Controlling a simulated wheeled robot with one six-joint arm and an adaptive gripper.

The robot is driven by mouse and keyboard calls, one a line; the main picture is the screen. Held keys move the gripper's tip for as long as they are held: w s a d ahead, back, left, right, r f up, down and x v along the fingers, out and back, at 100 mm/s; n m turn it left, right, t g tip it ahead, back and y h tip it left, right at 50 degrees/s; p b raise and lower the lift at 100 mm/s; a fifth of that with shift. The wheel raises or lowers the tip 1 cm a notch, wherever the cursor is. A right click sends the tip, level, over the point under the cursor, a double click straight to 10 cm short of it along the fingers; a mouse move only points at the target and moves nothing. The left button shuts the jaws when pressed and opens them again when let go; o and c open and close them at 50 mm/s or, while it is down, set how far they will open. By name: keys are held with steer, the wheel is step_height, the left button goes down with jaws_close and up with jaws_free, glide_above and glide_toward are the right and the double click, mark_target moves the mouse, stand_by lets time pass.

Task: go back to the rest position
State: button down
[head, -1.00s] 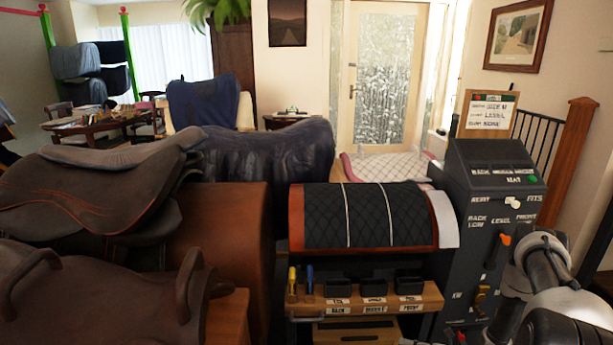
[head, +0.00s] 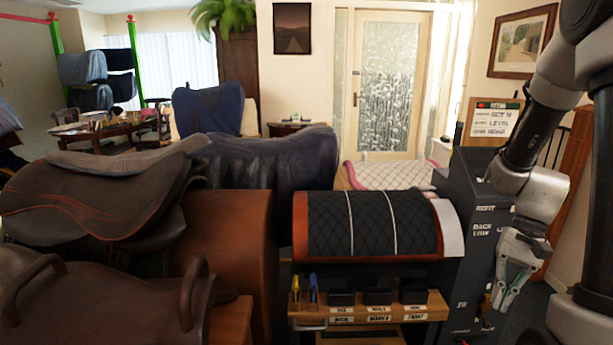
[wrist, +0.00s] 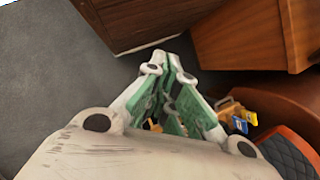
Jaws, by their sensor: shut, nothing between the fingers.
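My gripper (head: 500,300) hangs at the right in the head view, pointing down in front of the dark grey control box (head: 462,240). Its fingers are shut and hold nothing. In the wrist view the green-padded fingers (wrist: 172,60) meet at their tips above the grey floor. My arm comes down from the upper right and hides part of the box's face and sloped top.
A black quilted pad (head: 375,225) lies over a brown form left of the box. Below it is a wooden shelf (head: 370,313) with black bins and tools. Saddles (head: 95,205) fill the left. A picture (head: 522,40) hangs behind my arm.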

steer(key=s+a+r+n+t+h, duration=0.1)
steer(key=s+r+n+t+h, duration=0.1)
steer(key=r, duration=0.7)
steer(key=s+a+r+n+t+h, duration=0.2)
steer(key=s+r+n+t, duration=0.2)
steer(key=r, duration=0.6)
steer(key=shift+s+a+r+n+t, duration=0.15)
steer(key=shift+s+a+n+t, duration=0.2)
steer(key=shift+t, duration=0.75)
